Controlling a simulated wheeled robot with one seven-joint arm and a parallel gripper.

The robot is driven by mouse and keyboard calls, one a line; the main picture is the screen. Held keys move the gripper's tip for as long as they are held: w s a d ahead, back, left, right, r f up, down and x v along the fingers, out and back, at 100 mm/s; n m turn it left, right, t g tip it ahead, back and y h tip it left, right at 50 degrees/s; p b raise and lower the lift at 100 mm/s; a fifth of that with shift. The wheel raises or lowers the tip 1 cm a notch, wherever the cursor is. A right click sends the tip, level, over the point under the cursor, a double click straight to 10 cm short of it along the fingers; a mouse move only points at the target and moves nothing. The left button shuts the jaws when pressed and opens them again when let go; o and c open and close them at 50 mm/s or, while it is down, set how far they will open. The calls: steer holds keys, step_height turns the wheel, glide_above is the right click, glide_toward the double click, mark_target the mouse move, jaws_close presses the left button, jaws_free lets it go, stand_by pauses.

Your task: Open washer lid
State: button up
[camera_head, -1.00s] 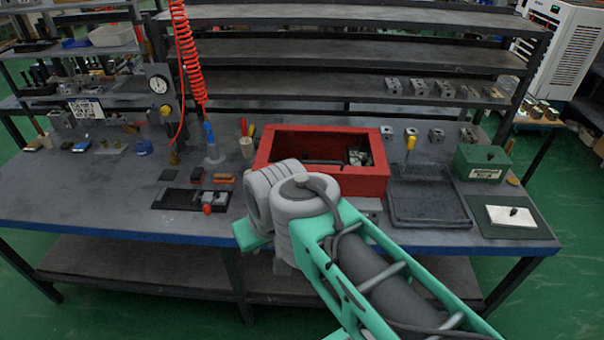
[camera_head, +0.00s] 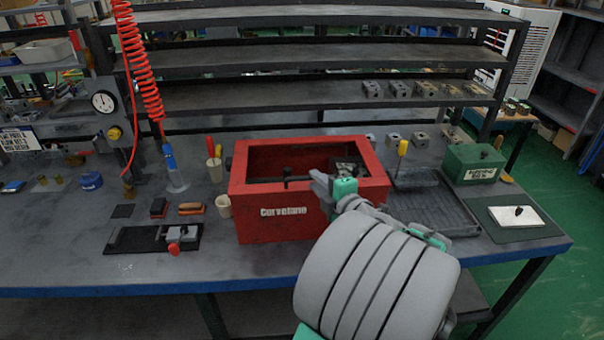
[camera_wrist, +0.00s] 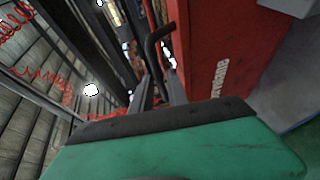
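The red washer box (camera_head: 290,225) stands on the workbench in the head view, with white lettering on its front. Its top shows a dark recessed opening, and I cannot make out a separate lid clearly. A thin black bent bar (camera_head: 292,179) shows at the box's top. The bar (camera_wrist: 153,50) also shows in the wrist view beside the red wall (camera_wrist: 215,50). My gripper (camera_head: 320,183) is at the box's front top edge. In the wrist view its two fingers (camera_wrist: 159,92) are apart, with the bar in line with the gap. Whether they touch it is hidden.
A dark tray (camera_head: 435,205) and a green box (camera_head: 473,163) are right of the washer. A small cup (camera_head: 223,206) and a black fixture (camera_head: 150,238) are to its left. Shelves (camera_head: 300,60) rise behind. The bench front between fixture and washer is clear.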

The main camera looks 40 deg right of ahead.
mark_target(307, 173)
steer(key=p+x, duration=0.1)
steer(key=x, duration=0.4)
steer(key=shift+w+d+f, duration=0.1)
steer(key=shift+w+d, duration=0.1)
steer(key=shift+w, duration=0.15)
steer(key=shift+c, duration=0.6)
jaws_close()
stand_by(0.4)
